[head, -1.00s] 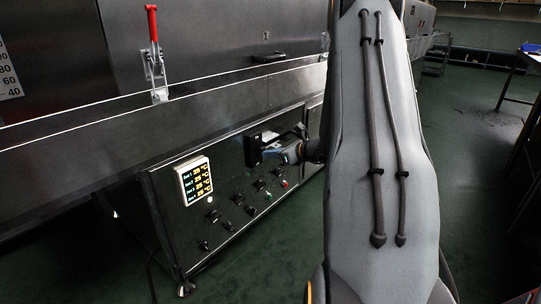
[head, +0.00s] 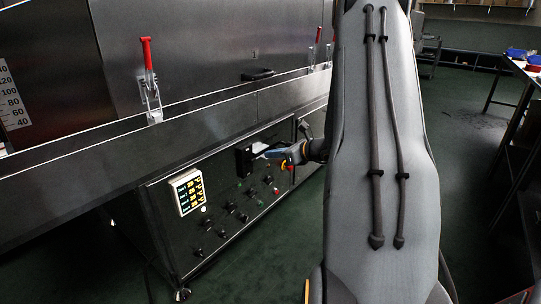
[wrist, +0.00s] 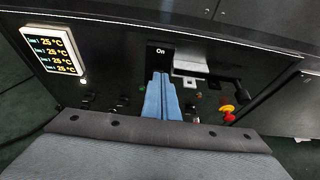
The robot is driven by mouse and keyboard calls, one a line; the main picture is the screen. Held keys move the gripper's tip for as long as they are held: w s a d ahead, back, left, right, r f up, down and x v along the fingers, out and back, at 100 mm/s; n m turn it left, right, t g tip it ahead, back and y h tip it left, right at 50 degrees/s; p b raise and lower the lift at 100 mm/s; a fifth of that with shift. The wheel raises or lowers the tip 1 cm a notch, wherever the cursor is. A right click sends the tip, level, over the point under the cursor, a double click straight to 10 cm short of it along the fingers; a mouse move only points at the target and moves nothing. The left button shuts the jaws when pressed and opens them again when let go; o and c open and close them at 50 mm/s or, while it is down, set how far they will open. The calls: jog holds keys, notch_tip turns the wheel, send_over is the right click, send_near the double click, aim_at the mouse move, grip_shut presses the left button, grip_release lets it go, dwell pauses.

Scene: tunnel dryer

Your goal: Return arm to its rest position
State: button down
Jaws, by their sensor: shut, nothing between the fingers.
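My gripper (head: 270,154) is in front of the dryer's control panel (head: 226,190), by the dark switch box. In the wrist view its blue fingers (wrist: 162,97) are together with nothing between them. They point at a dark box marked "On" (wrist: 160,50). I cannot tell whether the fingertips touch it. My arm fills the middle of the head view and hides part of the dryer behind it.
A temperature display (head: 188,192) and several knobs are on the panel. A red-yellow emergency button (wrist: 228,114) sits right of the fingers. A red-handled clamp (head: 150,80) stands on the dryer ledge. Open green floor and a table (head: 525,72) lie at right.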

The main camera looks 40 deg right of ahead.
jog(key=shift+s+r, duration=0.2)
dwell(0.4)
